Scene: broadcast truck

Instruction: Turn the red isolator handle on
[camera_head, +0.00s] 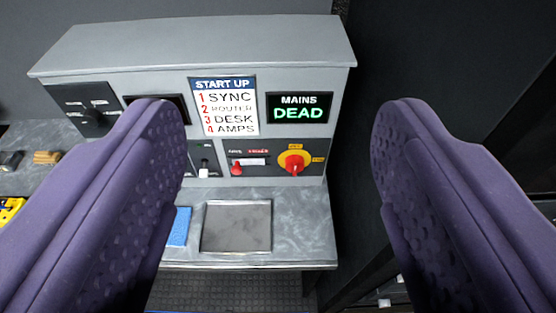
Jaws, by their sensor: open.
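The red isolator handle (294,162) sits on a round yellow plate, low on the right of the grey console's front. It points up and down with a slight tilt. Yellow labels sit above the plate and to its right; I cannot read them for sure. A display (299,108) above it reads "MAINS DEAD" with green letters. My gripper (277,120) shows as two purple fingers spread wide apart. It is open and empty, nearer to me than the console. The handle lies beyond the gap between the fingers and is not touched.
A "START UP" card (224,106) lists sync, router, desk, amps. A small red switch (237,168) and a white slider (204,172) stand left of the handle. A black knob (93,116) is far left. A grey tray (236,227) lies on the counter. Dark cabinets stand right.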

